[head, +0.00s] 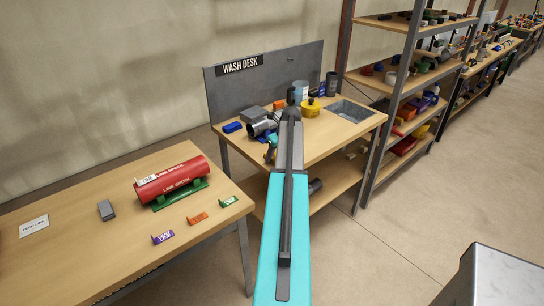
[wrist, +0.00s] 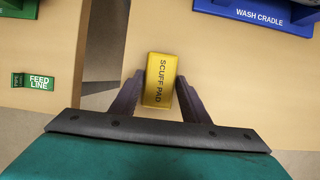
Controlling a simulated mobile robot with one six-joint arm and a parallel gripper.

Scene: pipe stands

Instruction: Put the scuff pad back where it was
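The yellow scuff pad (wrist: 160,80) is between the two dark fingers of my gripper (wrist: 158,88) in the wrist view, with its lettering facing the camera. The fingers press against both its sides and hold it above the tables. In the head view my arm hides the pad and most of the gripper. A blue wash cradle (wrist: 262,14) is at the upper right in the wrist view, apart from the pad. I cannot tell which spot was the pad's own.
A gap separates the tables. Shelves (head: 405,85) stand right.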

